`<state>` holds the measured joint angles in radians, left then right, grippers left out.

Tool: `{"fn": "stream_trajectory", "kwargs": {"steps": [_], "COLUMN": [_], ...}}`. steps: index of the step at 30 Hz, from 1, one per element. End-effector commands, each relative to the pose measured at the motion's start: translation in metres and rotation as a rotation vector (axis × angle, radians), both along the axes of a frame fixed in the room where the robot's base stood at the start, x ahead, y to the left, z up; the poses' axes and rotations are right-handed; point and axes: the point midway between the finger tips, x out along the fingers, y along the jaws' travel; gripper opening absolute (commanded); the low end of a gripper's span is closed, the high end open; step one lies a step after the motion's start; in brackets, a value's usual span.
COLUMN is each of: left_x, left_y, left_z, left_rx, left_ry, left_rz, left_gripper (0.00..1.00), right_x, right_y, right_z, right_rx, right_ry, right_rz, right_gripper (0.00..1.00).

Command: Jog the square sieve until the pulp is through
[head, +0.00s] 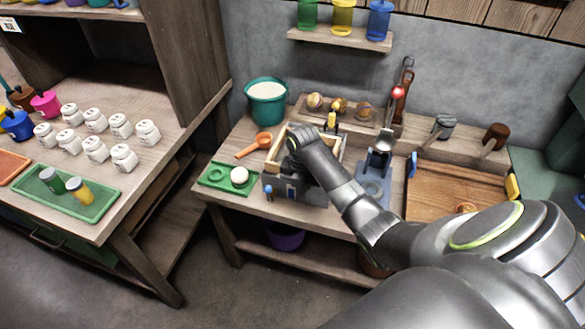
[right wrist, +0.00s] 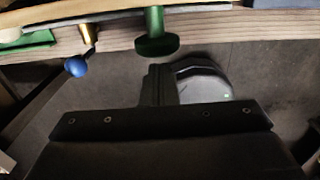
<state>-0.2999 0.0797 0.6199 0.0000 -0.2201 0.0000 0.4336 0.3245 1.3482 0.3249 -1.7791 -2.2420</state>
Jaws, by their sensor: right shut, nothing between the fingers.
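The square sieve (head: 274,152), a light wooden frame, sits on or in a grey box (head: 310,190) on the wooden bench. My right arm reaches over it from the right and hides much of its inside, so I cannot see any pulp. My right gripper (head: 292,140) is at the frame, shut and empty; whether it touches the sieve I cannot tell. In the right wrist view the closed fingers (right wrist: 160,85) show below a wooden edge, with a green knob (right wrist: 155,40) and a blue ball knob (right wrist: 76,67) near them. My left gripper is not in view.
A teal bucket (head: 266,104) with pale contents stands behind left. An orange ladle (head: 252,146) and a green tray (head: 214,178) with a white ball (head: 239,175) lie left. A blue-grey stand (head: 373,185) and a wooden tray (head: 440,185) are at right.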

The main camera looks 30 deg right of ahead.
Motion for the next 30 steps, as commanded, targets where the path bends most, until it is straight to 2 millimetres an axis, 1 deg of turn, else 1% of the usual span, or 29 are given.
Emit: {"fn": "stream_trajectory", "kwargs": {"steps": [1,15,17,28,30], "left_x": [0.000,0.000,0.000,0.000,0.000], "left_y": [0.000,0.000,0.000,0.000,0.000], "left_z": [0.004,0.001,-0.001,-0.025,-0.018], "left_rx": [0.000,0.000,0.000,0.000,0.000], "left_ry": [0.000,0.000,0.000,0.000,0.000], "left_rz": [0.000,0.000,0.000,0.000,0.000], "left_gripper": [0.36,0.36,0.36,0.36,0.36], "right_x": [-0.002,-0.001,0.002,0.035,0.033], "right_y": [0.002,0.001,-0.002,-0.042,-0.039], "right_z": [0.001,-0.002,-0.002,-0.004,0.000], "right_rx": [0.000,-0.001,-0.001,-0.003,-0.001], "right_ry": [0.001,0.000,0.000,-0.001,0.001], "right_rz": [-0.001,-0.001,-0.001,-0.003,0.000], "right_gripper": [0.00,0.00,0.00,0.00,0.00]}}
